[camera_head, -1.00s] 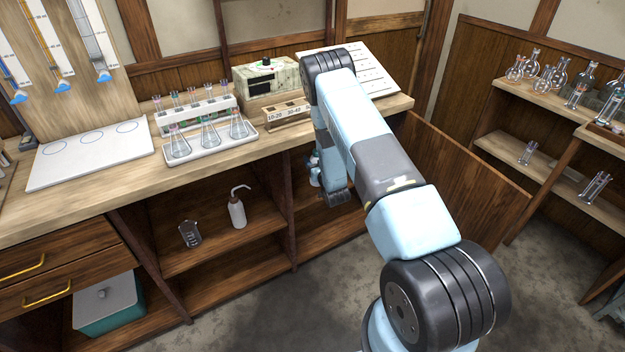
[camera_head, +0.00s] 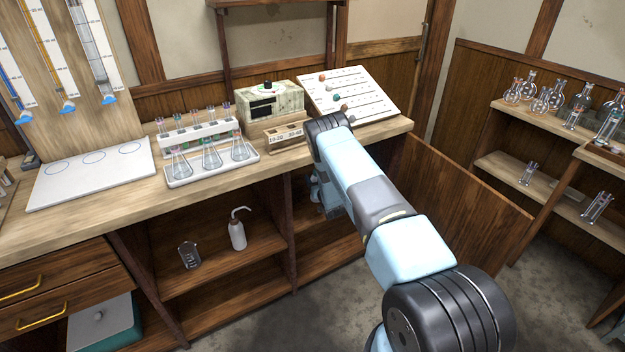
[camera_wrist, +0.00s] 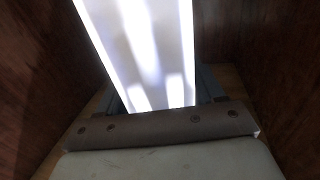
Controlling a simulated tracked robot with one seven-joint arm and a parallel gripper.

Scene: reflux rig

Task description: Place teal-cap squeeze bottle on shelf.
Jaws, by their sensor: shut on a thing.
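In the wrist view, my gripper (camera_wrist: 163,98) is shut on a bright white, straight-sided thing, which I take to be the squeeze bottle (camera_wrist: 140,45). It tilts up to the left, and no teal cap shows. Dark wooden walls stand close on both sides of it.
A white spouted bottle (camera_head: 237,233) and a glass beaker (camera_head: 190,256) stand in the left compartment, left of an upright divider (camera_head: 291,240). The bench top (camera_head: 100,205) above holds a flask tray (camera_head: 205,172). An open wooden door (camera_head: 465,190) is at right.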

